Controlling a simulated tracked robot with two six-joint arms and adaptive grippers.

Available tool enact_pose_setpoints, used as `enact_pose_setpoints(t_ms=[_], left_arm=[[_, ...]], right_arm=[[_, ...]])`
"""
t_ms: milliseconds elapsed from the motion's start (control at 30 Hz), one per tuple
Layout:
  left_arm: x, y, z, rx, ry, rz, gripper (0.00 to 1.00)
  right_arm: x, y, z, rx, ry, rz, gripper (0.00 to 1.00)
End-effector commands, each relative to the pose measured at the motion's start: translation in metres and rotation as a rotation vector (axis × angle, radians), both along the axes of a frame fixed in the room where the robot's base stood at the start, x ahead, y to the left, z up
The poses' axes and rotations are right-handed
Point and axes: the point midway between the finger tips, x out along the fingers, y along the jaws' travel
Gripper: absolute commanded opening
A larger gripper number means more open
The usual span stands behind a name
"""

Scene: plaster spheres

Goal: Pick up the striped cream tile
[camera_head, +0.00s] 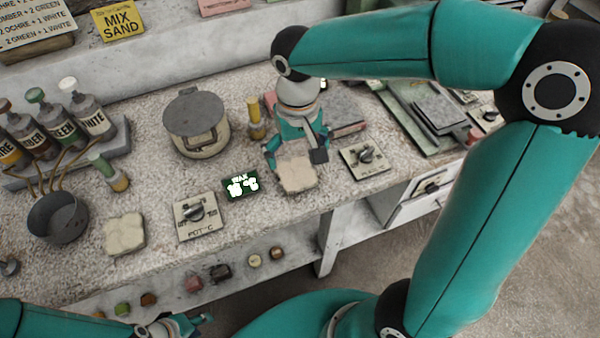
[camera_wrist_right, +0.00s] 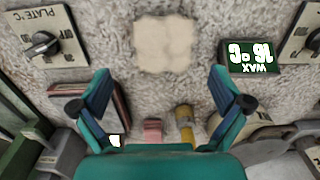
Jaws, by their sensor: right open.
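A cream tile (camera_head: 297,176) with uneven edges lies flat on the speckled bench. In the right wrist view the cream tile (camera_wrist_right: 163,45) is whole, beyond the fingertips. A second cream tile (camera_head: 124,234) lies further left, near the front edge. I cannot clearly make out stripes on either tile. My right gripper (camera_head: 296,148) is open and empty over the back of the nearer-right tile. In the wrist view my right gripper (camera_wrist_right: 160,76) has its fingers spread wider than the tile. My left gripper (camera_head: 178,326) is low at the bottom edge; its jaws are too small to read.
A green wax display (camera_head: 241,184) and a dial box (camera_head: 197,216) stand left of the right-hand tile. Another dial box (camera_head: 364,157) is to its right. A lidded pot (camera_head: 197,124) and a yellow bottle (camera_head: 255,120) stand behind. A dark pan (camera_head: 59,217) is at left.

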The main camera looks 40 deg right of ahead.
Motion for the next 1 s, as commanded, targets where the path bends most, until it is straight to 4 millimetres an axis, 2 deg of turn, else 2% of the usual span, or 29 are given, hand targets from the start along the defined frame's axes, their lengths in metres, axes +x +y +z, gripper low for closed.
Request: enact_pose_setpoints(t_ms=[167,500,767,867,1000], left_arm=[[0.0,0.0,0.0,0.0,0.0,0.0,0.4],[0.0,0.0,-0.001,0.0,0.0,0.0,0.4],[0.0,0.0,-0.001,0.0,0.0,0.0,0.4],[0.0,0.0,-0.001,0.0,0.0,0.0,0.4],[0.0,0.0,-0.001,0.0,0.0,0.0,0.4]], right_arm=[[0.0,0.001,-0.01,-0.001,0.001,0.0,1.0],[-0.003,0.005,-0.053,0.0,0.003,0.001,1.0],[-0.002,0.006,-0.055,0.001,-0.001,0.002,1.0],[-0.002,0.006,-0.055,0.0,-0.001,0.002,0.87],[-0.002,0.006,-0.055,0.0,-0.001,0.002,0.63]])
